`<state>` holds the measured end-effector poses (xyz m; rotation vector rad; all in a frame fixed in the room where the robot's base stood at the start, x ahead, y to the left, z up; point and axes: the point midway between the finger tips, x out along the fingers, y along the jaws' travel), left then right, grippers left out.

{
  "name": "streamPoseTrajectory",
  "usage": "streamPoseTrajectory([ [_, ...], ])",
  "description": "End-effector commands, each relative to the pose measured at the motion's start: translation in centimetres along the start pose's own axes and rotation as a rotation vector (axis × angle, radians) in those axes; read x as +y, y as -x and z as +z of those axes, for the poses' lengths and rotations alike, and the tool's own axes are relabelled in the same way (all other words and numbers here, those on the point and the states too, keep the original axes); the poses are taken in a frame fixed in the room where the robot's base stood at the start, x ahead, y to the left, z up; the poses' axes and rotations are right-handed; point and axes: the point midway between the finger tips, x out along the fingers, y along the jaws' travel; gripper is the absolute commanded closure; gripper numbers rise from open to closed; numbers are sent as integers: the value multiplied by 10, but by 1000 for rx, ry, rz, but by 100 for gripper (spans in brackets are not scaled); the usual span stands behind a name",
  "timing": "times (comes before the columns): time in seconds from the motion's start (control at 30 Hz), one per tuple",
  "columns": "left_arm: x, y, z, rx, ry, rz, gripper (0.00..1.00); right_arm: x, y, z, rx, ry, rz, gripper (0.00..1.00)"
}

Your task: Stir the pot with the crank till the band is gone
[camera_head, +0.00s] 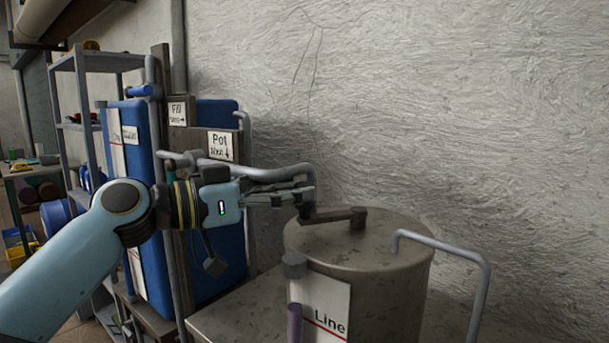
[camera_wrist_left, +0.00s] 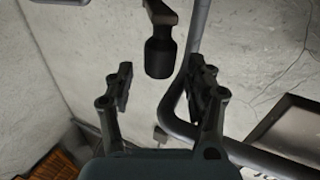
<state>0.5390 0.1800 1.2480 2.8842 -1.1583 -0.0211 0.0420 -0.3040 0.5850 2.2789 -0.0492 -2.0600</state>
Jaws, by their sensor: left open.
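The pot (camera_head: 395,285) is a grey metal drum with a lid, standing right of centre in the head view. The crank (camera_head: 335,214) lies across the lid, a flat bar with a handle at its left end. My left gripper (camera_head: 305,192) is open and level with that handle, at the lid's left edge. In the left wrist view the dark crank handle (camera_wrist_left: 158,58) shows just beyond the open fingertips, between their lines and apart from them. A white plate marked "Line" (camera_head: 325,310) with a red line is on the pot's front. A purple upright tube (camera_head: 294,325) stands beside it. My right gripper is out of view.
A grey pipe (camera_head: 468,252) bends down at the pot's right. Another pipe (camera_head: 275,174) runs behind my left gripper. Blue panels (camera_head: 215,270) with "Pot" and "Fill" signs and a shelf rack (camera_head: 85,75) stand at left. A rough wall is behind.

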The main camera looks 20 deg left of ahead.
Motion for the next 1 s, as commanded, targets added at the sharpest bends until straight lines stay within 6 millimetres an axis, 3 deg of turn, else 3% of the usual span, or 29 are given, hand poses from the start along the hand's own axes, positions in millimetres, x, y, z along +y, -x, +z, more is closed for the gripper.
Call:
streamPoseTrajectory([
  [0.2,0,-24,-1,1,2,0,45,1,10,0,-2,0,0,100],
  [0.53,0,-28,1,-1,-1,1,45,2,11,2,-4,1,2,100],
  [0.9,0,-28,0,-1,0,0,92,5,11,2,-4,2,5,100],
  [1.0,0,-28,0,0,0,0,100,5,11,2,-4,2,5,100],
])
